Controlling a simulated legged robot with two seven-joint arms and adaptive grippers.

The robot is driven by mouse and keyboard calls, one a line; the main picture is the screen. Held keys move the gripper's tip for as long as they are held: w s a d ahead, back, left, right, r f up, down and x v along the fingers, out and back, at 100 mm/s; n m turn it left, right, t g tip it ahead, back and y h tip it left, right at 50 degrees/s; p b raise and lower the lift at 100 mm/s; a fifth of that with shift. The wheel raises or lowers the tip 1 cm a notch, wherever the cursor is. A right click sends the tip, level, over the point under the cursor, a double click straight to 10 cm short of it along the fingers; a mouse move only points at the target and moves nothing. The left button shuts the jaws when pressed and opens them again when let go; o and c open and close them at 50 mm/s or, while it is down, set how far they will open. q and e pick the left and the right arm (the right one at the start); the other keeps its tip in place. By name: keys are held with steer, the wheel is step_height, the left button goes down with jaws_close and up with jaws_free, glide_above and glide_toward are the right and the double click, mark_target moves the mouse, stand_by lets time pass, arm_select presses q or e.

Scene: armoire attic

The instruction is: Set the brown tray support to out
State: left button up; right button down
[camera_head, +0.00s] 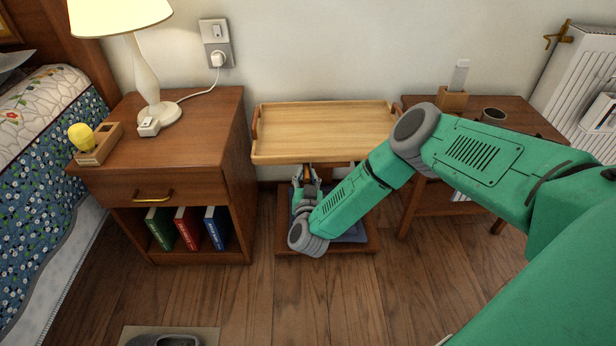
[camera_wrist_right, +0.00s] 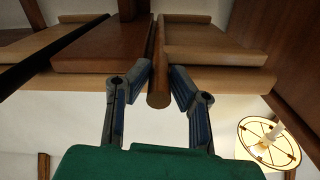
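The light wooden tray (camera_head: 325,130) is raised on a brown stand against the wall. In the right wrist view, seen from below, a round brown rod (camera_wrist_right: 159,97), which looks like the brown tray support, runs under the tray's underside (camera_wrist_right: 225,75) with its end towards me. My right gripper (camera_head: 308,178) is below the tray's front edge. In the head view my arm and the tray hide most of the support. My left gripper is not in view.
A nightstand (camera_head: 233,180) with a lamp (camera_head: 146,85) and books stands close on the left. The stand's low base (camera_head: 368,248) is on the floor. Open floor lies in front.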

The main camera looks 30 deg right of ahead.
steer(key=shift+a+r, duration=0.1)
steer(key=shift+a, duration=0.1)
steer(key=shift+r+n+p, duration=0.3)
steer(key=shift+r+p, duration=0.1)
steer(key=shift+p, duration=0.15)
steer(key=r+n+p, duration=0.2)
steer(key=r+p, duration=0.1)
steer(key=a+r+n+p, duration=0.1)
steer(key=p, duration=0.1)
steer(key=shift+w+r, duration=0.25)
steer(key=shift+r, duration=0.05)
steer(key=w+a+r+n, duration=0.4)
steer(key=a+n, duration=0.2)
steer(key=w+a+r+n, duration=0.4)
steer(key=a+n, duration=0.2)
steer(key=shift+a, duration=0.4)
steer(key=shift+f, duration=0.1)
